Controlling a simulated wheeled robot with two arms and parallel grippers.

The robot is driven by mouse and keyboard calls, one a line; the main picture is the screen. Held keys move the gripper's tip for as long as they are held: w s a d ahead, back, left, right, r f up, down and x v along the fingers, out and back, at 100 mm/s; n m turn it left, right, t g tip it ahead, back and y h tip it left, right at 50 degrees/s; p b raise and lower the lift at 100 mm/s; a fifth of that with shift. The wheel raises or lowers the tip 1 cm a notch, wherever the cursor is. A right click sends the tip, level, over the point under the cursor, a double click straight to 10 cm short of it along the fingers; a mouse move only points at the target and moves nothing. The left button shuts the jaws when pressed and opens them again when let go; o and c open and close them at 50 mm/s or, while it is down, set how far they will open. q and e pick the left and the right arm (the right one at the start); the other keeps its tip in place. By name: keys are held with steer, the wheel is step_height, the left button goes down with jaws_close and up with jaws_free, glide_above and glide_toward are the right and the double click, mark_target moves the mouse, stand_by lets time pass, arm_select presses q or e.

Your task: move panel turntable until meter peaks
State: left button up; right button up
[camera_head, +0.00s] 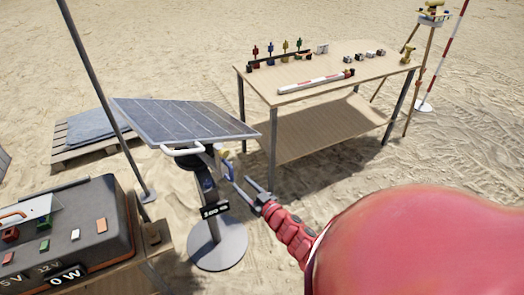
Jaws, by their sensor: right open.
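The solar panel (180,120) sits tilted on its turntable stand, a dark post on a round grey base (218,246). A white loop handle (183,151) sticks out at its front edge. A small blue and yellow part (226,168) shows under the panel's right side. My right gripper (243,184) is open, its fingers beside the post, just right of that part; I cannot tell whether they touch it. The meter display (66,276) on the dark case reads "0 W". My left gripper is not in view.
The dark case (100,240) with coloured blocks stands at the lower left. A wooden table (345,88) with small artifacts and a striped pole stands behind. A pallet (80,150) lies at the left. A thin grey pole (100,90) rises left of the panel. Open sand lies at right.

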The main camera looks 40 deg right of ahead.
steer(key=s+b, duration=0.1)
steer(key=s, duration=0.9)
